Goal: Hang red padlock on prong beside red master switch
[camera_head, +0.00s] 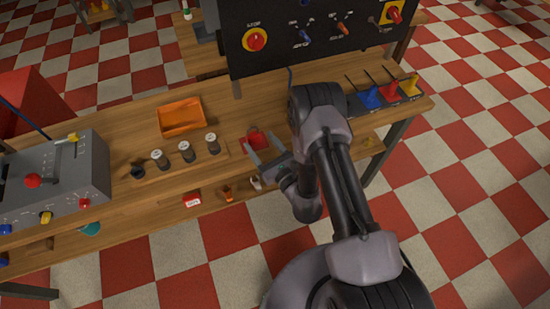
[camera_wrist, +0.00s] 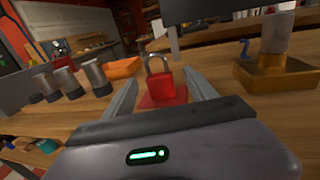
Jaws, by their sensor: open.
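The red padlock (camera_wrist: 165,88) with a silver shackle stands upright on a small red pad (camera_wrist: 147,102) on the wooden bench. It also shows as a red patch in the head view (camera_head: 257,137). My gripper (camera_head: 259,142) is open, with one finger on each side of the padlock; the wrist view shows gaps beside it. A black panel (camera_head: 280,60) stands at the bench's back. It carries a red knob on yellow marked STOP (camera_head: 254,40) and another red-on-yellow switch (camera_head: 393,14) at upper right. A small pale prong-like part (camera_head: 373,22) shows left of the latter; its shape is unclear.
An orange tray (camera_head: 181,116) and a wooden rack (camera_head: 180,168) with several capped cylinders lie left. A grey control box (camera_head: 60,180) stands further left. Blue, red and yellow cones (camera_head: 390,90) stand right of my arm. Small items sit on the lower shelf.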

